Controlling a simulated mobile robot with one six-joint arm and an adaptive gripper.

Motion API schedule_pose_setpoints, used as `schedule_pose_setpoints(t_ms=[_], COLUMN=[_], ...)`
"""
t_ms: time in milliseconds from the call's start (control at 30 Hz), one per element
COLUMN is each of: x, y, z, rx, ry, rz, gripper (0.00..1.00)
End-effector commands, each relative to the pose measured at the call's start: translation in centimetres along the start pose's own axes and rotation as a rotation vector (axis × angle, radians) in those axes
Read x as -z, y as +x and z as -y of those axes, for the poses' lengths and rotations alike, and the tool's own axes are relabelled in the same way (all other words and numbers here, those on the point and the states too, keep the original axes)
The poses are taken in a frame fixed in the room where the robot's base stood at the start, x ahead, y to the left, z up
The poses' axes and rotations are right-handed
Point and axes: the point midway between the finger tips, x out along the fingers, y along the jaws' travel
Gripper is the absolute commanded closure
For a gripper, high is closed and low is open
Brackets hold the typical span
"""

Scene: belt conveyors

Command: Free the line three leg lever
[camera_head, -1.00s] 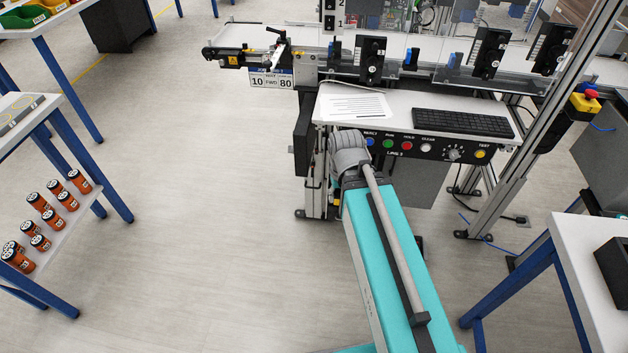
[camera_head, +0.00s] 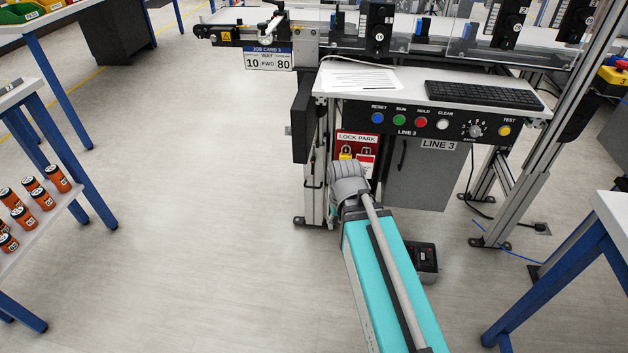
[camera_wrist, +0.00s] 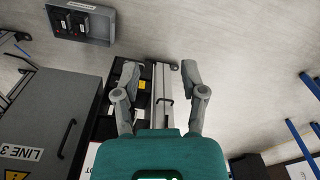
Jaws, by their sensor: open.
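Line 3's frame stands ahead in the head view, with an upright metal leg (camera_head: 318,160) on its left side. The leg also shows in the wrist view (camera_wrist: 165,120), with a thin black handle-like part (camera_wrist: 164,100) on it; I cannot tell for sure whether this is the leg lever. My gripper (camera_wrist: 160,75) is open and empty, its fingers to either side of the leg in the picture; the distance is unclear. In the head view my arm hides the gripper.
A grey LINE 3 cabinet (camera_head: 425,180) stands right of the board, under the button panel (camera_head: 440,122). A dark box with switches (camera_head: 425,262) lies on the floor. Blue-legged tables stand left and right. Floor at the left middle is clear.

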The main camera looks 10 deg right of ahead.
Motion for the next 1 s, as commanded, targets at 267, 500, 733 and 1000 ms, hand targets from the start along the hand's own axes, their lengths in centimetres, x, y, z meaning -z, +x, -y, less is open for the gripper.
schedule_pose_setpoints(t_ms=[267,500,733,1000], x=[0.2,0.6,1.6,4.0], y=[6.7,11.5,16.1,20.6], z=[0.0,0.5,0.3,0.0], rx=[-0.001,-0.004,-0.012,-0.033], ry=[0.001,0.003,0.012,0.035], rz=[-0.01,-0.027,-0.06,-0.139], gripper=[0.46,0.46,0.46,0.46])
